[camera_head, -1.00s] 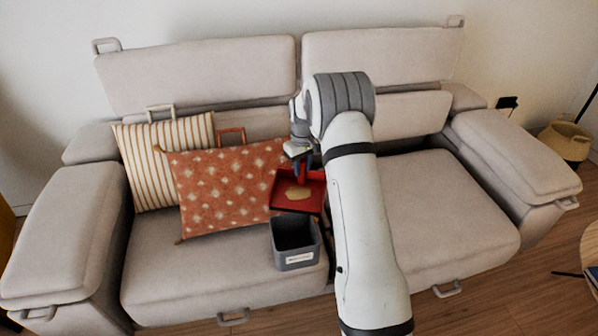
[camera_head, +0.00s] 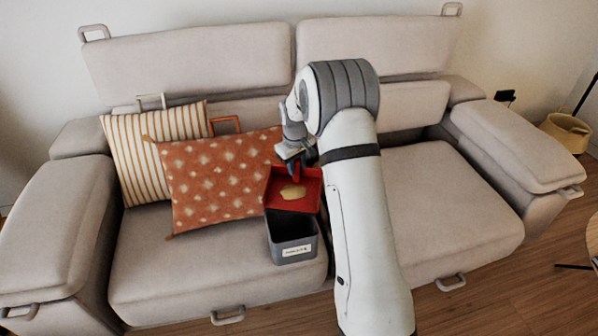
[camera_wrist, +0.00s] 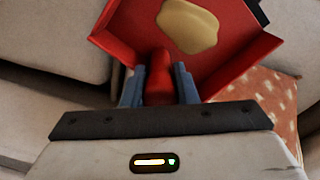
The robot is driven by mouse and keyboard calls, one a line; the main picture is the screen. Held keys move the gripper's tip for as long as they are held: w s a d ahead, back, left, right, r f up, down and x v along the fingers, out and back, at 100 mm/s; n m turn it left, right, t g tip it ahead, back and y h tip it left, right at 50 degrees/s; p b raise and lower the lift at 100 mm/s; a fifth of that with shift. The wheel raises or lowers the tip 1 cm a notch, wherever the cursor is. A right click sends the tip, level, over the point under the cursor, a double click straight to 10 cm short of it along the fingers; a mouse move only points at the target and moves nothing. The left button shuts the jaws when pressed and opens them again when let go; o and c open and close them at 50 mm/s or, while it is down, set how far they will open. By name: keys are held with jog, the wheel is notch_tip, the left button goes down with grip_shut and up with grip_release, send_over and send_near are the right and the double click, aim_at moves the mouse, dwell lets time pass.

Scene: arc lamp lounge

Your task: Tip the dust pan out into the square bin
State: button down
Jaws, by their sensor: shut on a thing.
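The red dust pan (camera_head: 308,189) is in my gripper, with a flat tan patch of dust (camera_head: 293,192) lying in it. In the wrist view my gripper (camera_wrist: 159,85) has its two blue fingers on either side of the pan's red handle (camera_wrist: 159,78). The dust (camera_wrist: 188,27) also shows there inside the pan (camera_wrist: 235,40). The square bin (camera_head: 293,251) is dark grey with a white label and stands upright on the seat. The pan's front edge is over or just behind the bin's far rim; the exact gap is unclear. The bin's inside looks dark.
The bin stands on the left seat of a beige sofa (camera_head: 170,270). A rust cushion with pale spots (camera_head: 215,185) leans just left of the pan, and a striped cushion (camera_head: 140,150) is behind it. The right seat (camera_head: 450,200) is clear.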

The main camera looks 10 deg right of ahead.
jog(key=shift+s+a+r+t+h+b, duration=0.3)
jog(key=shift+s+r+t+b, duration=0.4)
jog(key=shift+b, duration=1.8)
jog(key=shift+s+a+r+t+h+b, duration=0.4)
jog(key=shift+s+t+b, duration=0.35)
jog(key=shift+b, duration=1.75)
jog(key=t+h+b, duration=0.2)
jog(key=t+b, duration=0.2)
jog(key=b, duration=1.2)
send_near(296, 174)
jog(key=shift+s+a+r+t+h, duration=0.15)
jog(key=shift+s+a+t+h, duration=0.15)
jog(key=shift+s+t, duration=0.55)
jog(key=shift+s+a+r+t+h, duration=0.15)
jog(key=shift+s+a+t, duration=0.15)
jog(key=shift+s+t, duration=0.5)
jog(key=shift+s+a+r+t+h, duration=0.15)
jog(key=shift+s+a+t+h, duration=0.15)
jog(key=shift+s+t, duration=0.5)
jog(key=shift+s, duration=0.25)
